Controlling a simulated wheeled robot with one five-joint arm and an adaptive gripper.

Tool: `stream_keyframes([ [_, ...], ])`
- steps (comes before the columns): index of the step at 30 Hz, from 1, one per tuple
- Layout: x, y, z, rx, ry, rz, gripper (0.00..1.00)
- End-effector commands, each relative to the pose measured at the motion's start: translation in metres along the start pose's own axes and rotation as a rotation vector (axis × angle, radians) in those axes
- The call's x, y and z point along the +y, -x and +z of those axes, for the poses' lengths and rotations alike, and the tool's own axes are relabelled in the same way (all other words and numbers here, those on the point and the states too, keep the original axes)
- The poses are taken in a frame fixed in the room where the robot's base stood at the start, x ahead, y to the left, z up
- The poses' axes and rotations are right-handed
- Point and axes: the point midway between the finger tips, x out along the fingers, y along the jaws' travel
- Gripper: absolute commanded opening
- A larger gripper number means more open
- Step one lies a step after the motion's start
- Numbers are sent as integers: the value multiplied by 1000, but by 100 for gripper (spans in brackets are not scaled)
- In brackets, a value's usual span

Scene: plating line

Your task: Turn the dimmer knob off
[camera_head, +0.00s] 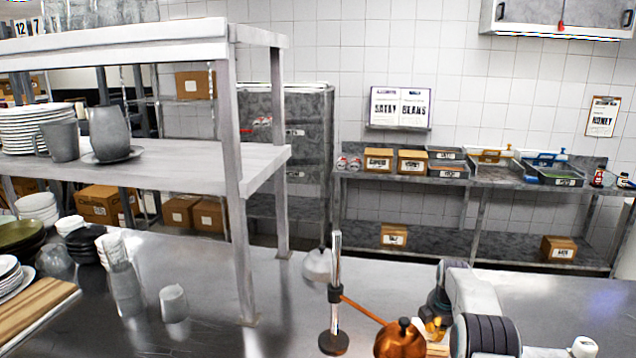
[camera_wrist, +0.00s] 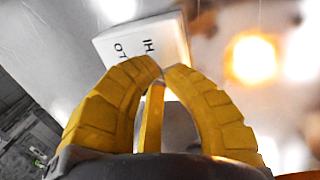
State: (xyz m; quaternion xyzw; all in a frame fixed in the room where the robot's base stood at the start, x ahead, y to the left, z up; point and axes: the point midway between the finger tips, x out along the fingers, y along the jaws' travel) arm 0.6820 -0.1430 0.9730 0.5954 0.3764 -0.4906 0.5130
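The dimmer box shows in the wrist view as a pale block (camera_wrist: 145,42) marked HI and LO, upside down in the picture. It lies just beyond the tips of my gripper (camera_wrist: 162,73). The yellow fingers curve inward and their tips are almost together. I see no knob; the fingers may hide it. I cannot tell whether they touch the box. In the head view a copper lamp shade (camera_head: 400,340) hangs on an arm from a metal post (camera_head: 337,260). My gripper (camera_head: 433,328) is just right of the shade, partly hidden by it.
A steel counter (camera_head: 285,305) spreads around the lamp. A shelf rack (camera_head: 235,180) with plates and mugs stands to the left. Glasses (camera_head: 173,303) and a wooden board (camera_head: 35,312) are at the front left. A back counter (camera_head: 400,178) holds boxes and trays.

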Motion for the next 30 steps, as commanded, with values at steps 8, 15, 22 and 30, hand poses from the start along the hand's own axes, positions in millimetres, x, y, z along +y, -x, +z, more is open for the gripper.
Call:
stream_keyframes([
  [8, 5, 2, 7, -3, -6, 13, 0],
  [15, 6, 2, 8, -4, -8, 18, 0],
  [22, 7, 3, 9, -4, -10, 20, 0],
  [30, 3, 4, 10, -4, -10, 22, 0],
])
